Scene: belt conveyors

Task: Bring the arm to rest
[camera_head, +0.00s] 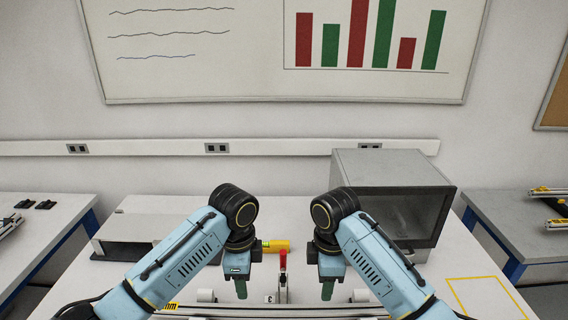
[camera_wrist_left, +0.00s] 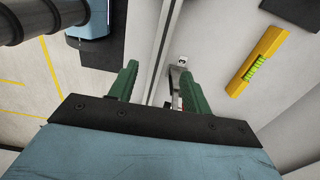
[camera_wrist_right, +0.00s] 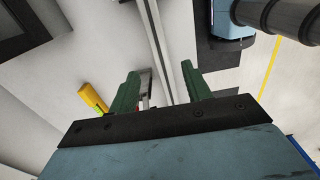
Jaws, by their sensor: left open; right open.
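My left gripper (camera_head: 241,289) hangs fingers-down over the front part of the white table (camera_head: 463,262). Its two green fingers stand apart with nothing between them in the left wrist view (camera_wrist_left: 158,82). My right gripper (camera_head: 327,290) hangs the same way to its right. Its green fingers are also apart and empty in the right wrist view (camera_wrist_right: 163,85). Both arms are bent, with the grippers side by side and a gap between them.
A grey box-shaped machine with a dark front (camera_head: 393,195) stands behind my right arm. A yellow level (camera_head: 276,246) and a red-handled item (camera_head: 283,262) lie between the grippers. A yellow outlined area (camera_head: 487,297) is empty at right. Side tables (camera_head: 40,232) flank the main one.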

